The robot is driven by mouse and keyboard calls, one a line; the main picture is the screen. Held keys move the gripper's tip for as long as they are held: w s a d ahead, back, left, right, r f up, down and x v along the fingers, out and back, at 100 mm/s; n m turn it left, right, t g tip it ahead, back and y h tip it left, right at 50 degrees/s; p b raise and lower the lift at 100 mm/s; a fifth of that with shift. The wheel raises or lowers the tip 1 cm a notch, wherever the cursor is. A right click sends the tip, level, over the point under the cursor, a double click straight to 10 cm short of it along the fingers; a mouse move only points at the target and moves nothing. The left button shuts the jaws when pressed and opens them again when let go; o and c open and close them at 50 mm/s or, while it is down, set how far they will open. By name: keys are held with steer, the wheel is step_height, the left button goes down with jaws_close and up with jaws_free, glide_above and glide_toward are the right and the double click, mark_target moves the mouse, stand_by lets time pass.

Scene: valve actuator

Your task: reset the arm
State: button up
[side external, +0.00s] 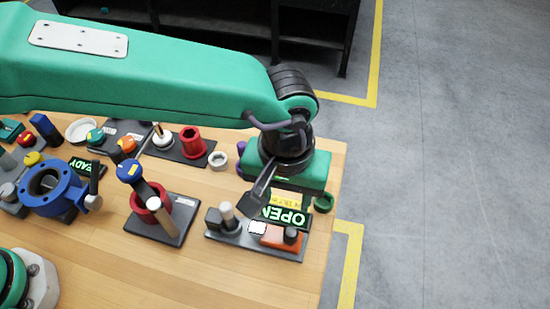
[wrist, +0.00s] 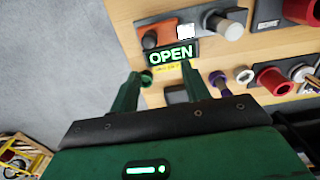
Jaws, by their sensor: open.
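My gripper (wrist: 163,70) is open in the wrist view, its two green fingers apart with nothing held between them. The valve actuator panel (side external: 225,238) lies below and in front of the fingers, a dark plate with a grey cylinder (side external: 229,214), a white square button (side external: 257,228), an orange block (side external: 278,238) and a lit green OPEN sign (side external: 287,216). The same OPEN sign shows ahead of the fingers in the wrist view (wrist: 170,56).
A blue valve (side external: 50,187), a red-based fixture with a blue knob (side external: 152,203) and a plate with a red cylinder (side external: 193,142) stand left on the wooden table. A small green ring (side external: 323,202) sits near the right edge. Grey floor with yellow lines (side external: 348,265) lies beyond.

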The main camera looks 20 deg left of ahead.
steer(key=w+a+r+t, duration=0.15)
steer(key=a+r, duration=0.25)
steer(key=a, duration=0.4)
steer(key=w+a+r+h, duration=0.1)
steer(key=w+a+r, duration=0.25)
steer(key=a, duration=0.55)
steer(key=w+a+r+t, duration=0.1)
steer(key=a+r, duration=0.4)
steer(key=a, duration=0.3)
steer(key=s+a+t, duration=0.1)
steer(key=s+a, duration=0.2)
steer(key=a, duration=0.4)
steer(key=s+a+t+y, duration=0.1)
steer(key=s+a, duration=0.3)
steer(key=a, duration=0.2)
steer(key=s+a+f+t, duration=0.1)
steer(key=s+a, duration=0.3)
steer(key=a, duration=0.3)
steer(key=shift+s+a, duration=0.15)
steer(key=shift+a, duration=0.2)
